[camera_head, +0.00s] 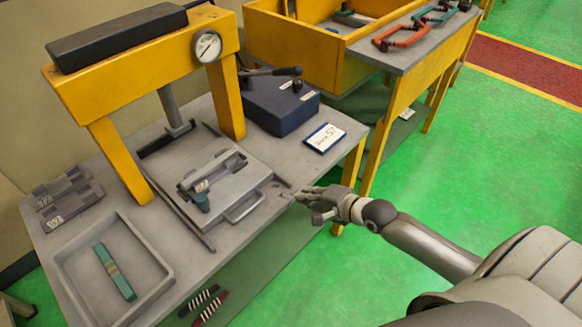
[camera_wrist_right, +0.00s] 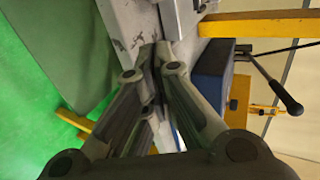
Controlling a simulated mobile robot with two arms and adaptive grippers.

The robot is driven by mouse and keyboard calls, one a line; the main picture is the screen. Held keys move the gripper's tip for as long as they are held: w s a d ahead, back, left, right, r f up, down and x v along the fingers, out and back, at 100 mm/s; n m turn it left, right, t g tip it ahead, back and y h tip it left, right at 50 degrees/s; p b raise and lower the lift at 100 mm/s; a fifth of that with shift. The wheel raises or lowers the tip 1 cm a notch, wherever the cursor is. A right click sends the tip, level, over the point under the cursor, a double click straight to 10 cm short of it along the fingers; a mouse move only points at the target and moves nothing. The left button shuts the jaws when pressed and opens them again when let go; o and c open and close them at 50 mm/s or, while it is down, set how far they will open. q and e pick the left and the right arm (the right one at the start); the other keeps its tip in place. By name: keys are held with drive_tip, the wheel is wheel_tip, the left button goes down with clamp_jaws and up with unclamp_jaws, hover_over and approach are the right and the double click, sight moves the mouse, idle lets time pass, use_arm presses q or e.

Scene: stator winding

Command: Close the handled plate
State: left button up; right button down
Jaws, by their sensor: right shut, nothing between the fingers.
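The handled plate (camera_head: 226,190) is a flat grey plate with a bar handle (camera_head: 245,207) on its front right edge. It lies level on the grey table between dark rails, in front of the yellow press. A grey clamp-like fixture (camera_head: 213,172) sits on top of it. My right gripper (camera_head: 305,198) is shut and empty, to the right of the handle and apart from it, near the table's right edge. In the right wrist view its fingers (camera_wrist_right: 157,52) meet in front of a grey surface. My left gripper is out of view.
The yellow press (camera_head: 139,58) with a gauge stands over the table's back. A blue box (camera_head: 278,104) with a black lever and a small sign (camera_head: 324,138) are behind my right gripper. A grey tray (camera_head: 70,262) holds a teal bar at front left.

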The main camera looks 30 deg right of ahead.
approach(266, 180)
drive_tip(key=f, duration=0.1)
drive_tip(key=w+f, duration=0.1)
drive_tip(key=f, duration=0.1)
drive_tip(key=shift+w+a+f, duration=0.2)
drive_tip(key=shift+w+f, duration=0.05)
drive_tip(key=shift+w, duration=0.15)
drive_tip(key=w, duration=0.1)
drive_tip(key=w+a, duration=0.1)
drive_tip(key=shift+w+p, duration=0.35)
drive_tip(key=shift+w, duration=0.05)
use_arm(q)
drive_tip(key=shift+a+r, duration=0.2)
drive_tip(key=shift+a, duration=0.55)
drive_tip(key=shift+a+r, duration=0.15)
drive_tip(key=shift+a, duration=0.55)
use_arm(e)
drive_tip(key=shift+w+a, duration=0.25)
drive_tip(key=shift+w, duration=0.15)
